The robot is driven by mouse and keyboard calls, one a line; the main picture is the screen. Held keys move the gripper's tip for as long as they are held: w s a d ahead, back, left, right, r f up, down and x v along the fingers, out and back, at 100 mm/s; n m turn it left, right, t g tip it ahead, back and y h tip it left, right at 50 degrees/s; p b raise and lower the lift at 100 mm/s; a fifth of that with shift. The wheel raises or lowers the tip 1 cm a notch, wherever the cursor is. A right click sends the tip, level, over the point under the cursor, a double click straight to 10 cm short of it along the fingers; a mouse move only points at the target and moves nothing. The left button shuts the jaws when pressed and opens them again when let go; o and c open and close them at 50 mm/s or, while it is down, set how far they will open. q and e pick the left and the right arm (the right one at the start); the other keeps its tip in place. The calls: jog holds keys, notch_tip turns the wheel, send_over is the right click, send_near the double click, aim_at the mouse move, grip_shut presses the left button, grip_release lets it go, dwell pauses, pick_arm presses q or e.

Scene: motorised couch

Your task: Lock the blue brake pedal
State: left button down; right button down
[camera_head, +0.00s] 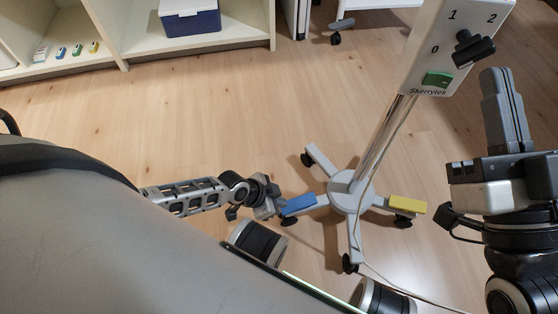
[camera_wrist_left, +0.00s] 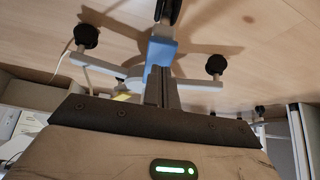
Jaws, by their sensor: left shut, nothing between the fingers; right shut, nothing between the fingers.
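The blue brake pedal (camera_head: 298,204) sits on one leg of the wheeled stand's base, low over the floor in the head view. It also shows in the left wrist view (camera_wrist_left: 162,51), straight beyond my left fingertips. My left gripper (camera_head: 279,207) is shut and empty, right beside the outer end of the blue pedal. Its closed fingers (camera_wrist_left: 161,72) overlap the pedal's lower edge in the left wrist view; I cannot tell whether they touch it. My right gripper (camera_head: 496,74) is shut and empty, raised at the right of the head view, away from the pedal.
A yellow pedal (camera_head: 407,205) is on another leg. The stand's pole (camera_head: 385,140) carries a white panel (camera_head: 432,48) with a black knob and a green switch; a cable hangs down. A large grey surface (camera_head: 110,240) fills the lower left. Shelves (camera_head: 140,30) stand behind; the wooden floor between is clear.

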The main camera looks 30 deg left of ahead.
dwell(0.3)
